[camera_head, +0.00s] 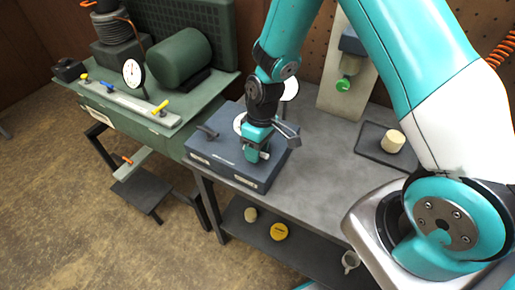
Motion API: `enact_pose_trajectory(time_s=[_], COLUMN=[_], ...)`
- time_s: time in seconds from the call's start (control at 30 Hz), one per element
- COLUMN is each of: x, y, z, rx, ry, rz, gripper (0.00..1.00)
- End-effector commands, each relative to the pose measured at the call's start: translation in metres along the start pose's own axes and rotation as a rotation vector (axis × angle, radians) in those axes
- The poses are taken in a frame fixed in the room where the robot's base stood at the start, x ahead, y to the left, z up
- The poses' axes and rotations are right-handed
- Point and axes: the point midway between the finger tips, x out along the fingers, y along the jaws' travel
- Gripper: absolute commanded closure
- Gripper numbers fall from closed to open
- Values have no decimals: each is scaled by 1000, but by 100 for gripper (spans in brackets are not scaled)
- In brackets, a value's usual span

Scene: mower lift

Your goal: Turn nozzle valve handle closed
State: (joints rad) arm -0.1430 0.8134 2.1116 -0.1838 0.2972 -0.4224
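My gripper (257,153) points down at the front of a dark blue box (238,173) on the grey workbench. Its teal fingertips are at or just above the box's top, near the front right edge. I cannot tell whether they touch anything or how far apart they are. A grey lever-like part (287,133) sticks out just right of the gripper; a dark curved handle (208,131) is on the box's left. I cannot tell which part is the nozzle valve handle; my gripper and wrist hide part of the box top.
A green bench (150,128) at left holds a green tank, a gauge (133,74) and yellow handles. Behind the box stands a panel with a green knob (343,85). A dark tray (374,152) holds a beige cylinder (393,141). The bench front right of the box is clear.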

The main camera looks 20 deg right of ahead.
Motion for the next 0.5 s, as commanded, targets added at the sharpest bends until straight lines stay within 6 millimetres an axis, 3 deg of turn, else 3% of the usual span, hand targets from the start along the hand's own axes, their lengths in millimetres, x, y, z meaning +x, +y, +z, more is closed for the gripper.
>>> enact_pose_trajectory(time_s=[0.27, 0.37, 0.5], x=[-2, -10, -37], y=[0, 0, 1], z=[1, 0, 0], rx=[-1, -1, 0], ry=[-2, 0, 3], rz=[0, 0, 2], gripper=[60, 60, 60])
